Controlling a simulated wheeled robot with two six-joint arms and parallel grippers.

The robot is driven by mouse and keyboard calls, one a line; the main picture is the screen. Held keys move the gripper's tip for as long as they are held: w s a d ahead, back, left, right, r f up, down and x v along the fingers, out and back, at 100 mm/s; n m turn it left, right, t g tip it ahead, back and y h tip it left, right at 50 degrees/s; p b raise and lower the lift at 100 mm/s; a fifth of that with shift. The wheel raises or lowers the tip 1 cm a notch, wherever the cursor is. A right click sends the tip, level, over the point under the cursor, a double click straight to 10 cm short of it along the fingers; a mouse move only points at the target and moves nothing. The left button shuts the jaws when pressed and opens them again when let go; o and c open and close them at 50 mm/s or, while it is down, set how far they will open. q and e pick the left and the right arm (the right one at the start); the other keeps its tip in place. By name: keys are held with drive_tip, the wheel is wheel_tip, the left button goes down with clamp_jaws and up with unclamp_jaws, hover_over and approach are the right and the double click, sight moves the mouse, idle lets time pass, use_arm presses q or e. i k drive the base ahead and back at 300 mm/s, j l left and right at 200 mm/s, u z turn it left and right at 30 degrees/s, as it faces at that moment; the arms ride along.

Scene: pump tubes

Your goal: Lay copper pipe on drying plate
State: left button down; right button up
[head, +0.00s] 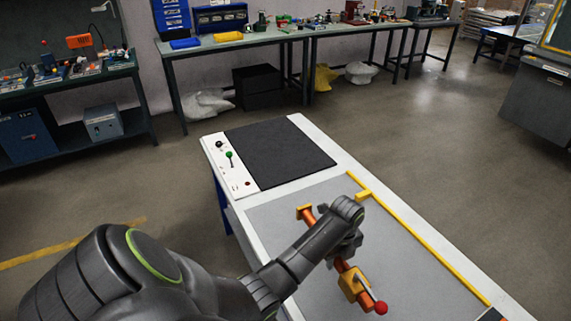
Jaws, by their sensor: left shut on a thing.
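The copper pipe (338,264) is a copper-orange tube. It has an orange flange (305,212) at its far-left end, and a yellow block and a red ball knob at its near-right end. My left gripper (346,248) is shut on the middle of the pipe and hides that part. The pipe is over the grey panel of the table; I cannot tell whether it touches it. A flat black plate (280,155), which looks like the drying plate, lies bare at the table's far end, beyond the gripper. My right gripper is not in view.
The white-edged table (313,128) has a control strip with small knobs (229,158) left of the black plate. A yellow rail (420,240) runs along the right side of the grey panel, with a short yellow piece jutting inward near the gripper. Workbenches stand far back.

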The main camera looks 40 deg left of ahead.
sight(266, 148)
drive_tip(key=i+j, duration=0.15)
drive_tip(key=j, duration=0.55)
drive_tip(key=i+j+z, duration=0.15)
drive_tip(key=j, duration=0.5)
drive_tip(key=i+j, duration=0.1)
drive_tip(key=j, duration=0.6)
drive_tip(key=i+j+z, duration=0.15)
drive_tip(key=j, duration=1.25)
drive_tip(key=i+z, duration=0.05)
